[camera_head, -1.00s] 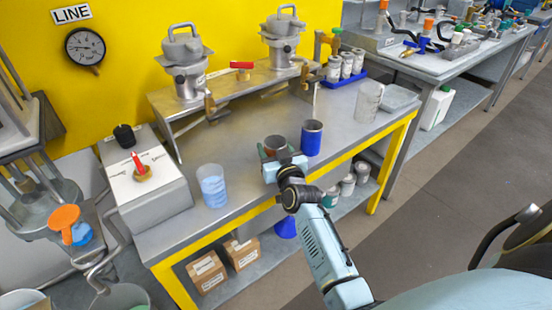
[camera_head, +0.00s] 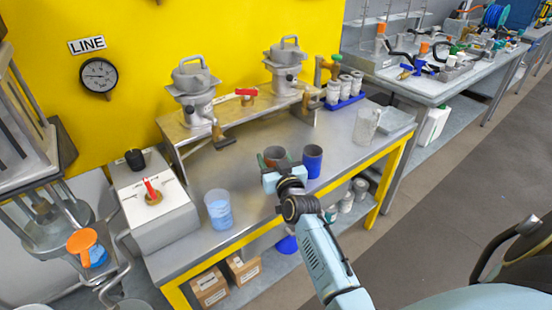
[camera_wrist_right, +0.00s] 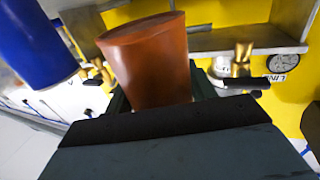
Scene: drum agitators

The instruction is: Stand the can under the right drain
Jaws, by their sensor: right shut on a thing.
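My right gripper (camera_head: 272,168) is shut on a reddish-brown can (camera_head: 274,154), at the front middle of the steel bench (camera_head: 335,128). The can also fills the middle of the right wrist view (camera_wrist_right: 148,62), between the jaws. Its base is hidden, so I cannot tell if it touches the bench. The right drain (camera_head: 307,100) hangs from the raised shelf below the right drum (camera_head: 284,68), behind the can and a little right of it. The left drain (camera_head: 222,141) is behind the can, to its left. My left gripper is not in view.
A blue can (camera_head: 312,161) stands close to the right of the held can; the right wrist view shows it too (camera_wrist_right: 38,45). A beaker of blue liquid (camera_head: 218,209) stands left, a clear jug (camera_head: 366,125) right. White bottles (camera_head: 345,87) sit in a blue tray behind.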

